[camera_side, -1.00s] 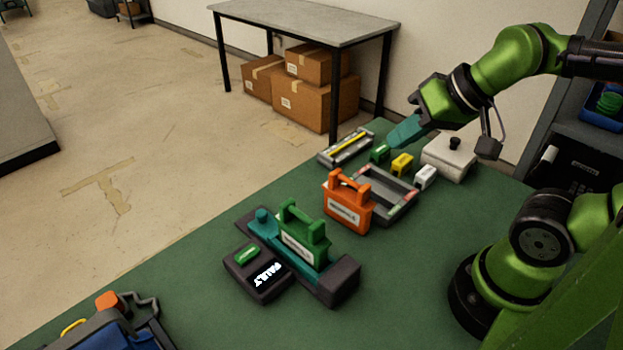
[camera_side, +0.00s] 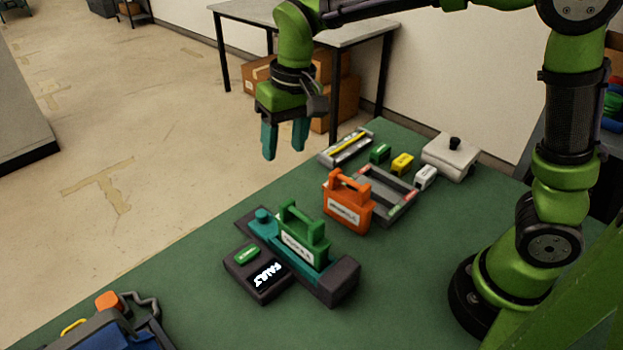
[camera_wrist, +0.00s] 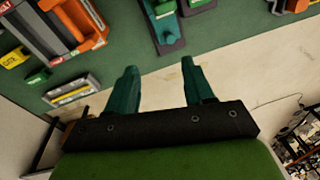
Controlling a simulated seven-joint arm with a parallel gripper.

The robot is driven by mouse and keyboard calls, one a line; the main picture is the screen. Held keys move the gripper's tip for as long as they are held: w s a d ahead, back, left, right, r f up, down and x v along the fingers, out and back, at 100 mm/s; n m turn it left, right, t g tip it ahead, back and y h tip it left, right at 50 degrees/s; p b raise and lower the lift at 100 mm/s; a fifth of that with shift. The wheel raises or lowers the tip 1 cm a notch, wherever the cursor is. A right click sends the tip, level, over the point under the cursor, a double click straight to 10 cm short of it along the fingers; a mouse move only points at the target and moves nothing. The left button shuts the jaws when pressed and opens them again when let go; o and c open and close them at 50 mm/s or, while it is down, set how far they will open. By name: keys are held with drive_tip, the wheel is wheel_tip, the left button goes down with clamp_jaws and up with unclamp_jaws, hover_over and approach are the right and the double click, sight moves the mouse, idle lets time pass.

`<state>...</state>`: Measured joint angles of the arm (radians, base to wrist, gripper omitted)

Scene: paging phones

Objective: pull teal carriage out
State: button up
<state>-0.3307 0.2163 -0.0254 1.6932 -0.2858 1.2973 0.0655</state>
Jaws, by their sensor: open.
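The teal carriage (camera_side: 312,272) sits in a dark rail base (camera_side: 340,283) on the green table, with a round teal knob (camera_side: 263,215) at its far left end. A green handled module (camera_side: 302,236) stands upright on the carriage. In the wrist view, part of the teal carriage (camera_wrist: 163,18) shows at the top edge. My gripper (camera_side: 284,152) hangs in the air above and behind the rail base, pointing down. Its teal fingers are apart, with nothing between them, also in the wrist view (camera_wrist: 160,72).
An orange handled module (camera_side: 348,203) stands beside a grey tray (camera_side: 399,203). Small green, yellow and white blocks and a white box (camera_side: 450,158) lie behind. A blue-lined toolbox (camera_side: 115,330) stands at front left.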

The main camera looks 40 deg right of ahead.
sight(261, 213)
drive_tip(key=shift+w+a+m+g+h, duration=0.55)
drive_tip(key=shift+w+a, duration=1.2)
drive_tip(key=shift+w, duration=0.65)
wheel_tip(261, 213, down, 17)
drive_tip(key=shift+r, duration=0.15)
clamp_jaws()
